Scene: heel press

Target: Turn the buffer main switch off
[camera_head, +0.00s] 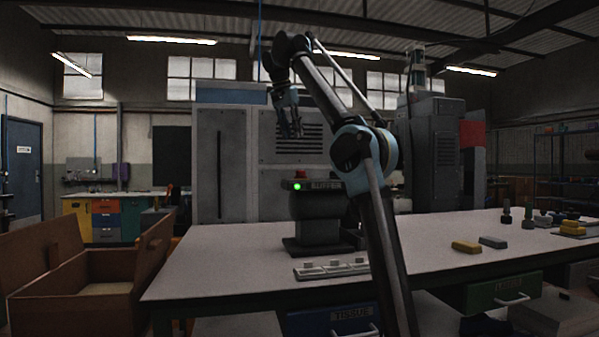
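The buffer (318,222) is a dark machine on the table, with a label reading BUFFER on its head. A green light (297,187) glows at the left of that label. A red knob or button (300,174) sits on top of the head. I cannot tell which part is the main switch; my arm hides the buffer's right side. My gripper (291,134) hangs in the air above the buffer, fingers down, well apart from it. The fingers look spread with nothing between them.
A pale strip with three raised blocks (332,268) lies near the front edge of the white table (220,262). Yellow (466,247) and grey (493,242) blocks lie at right. An open wooden crate (85,295) stands left. The table left of the buffer is clear.

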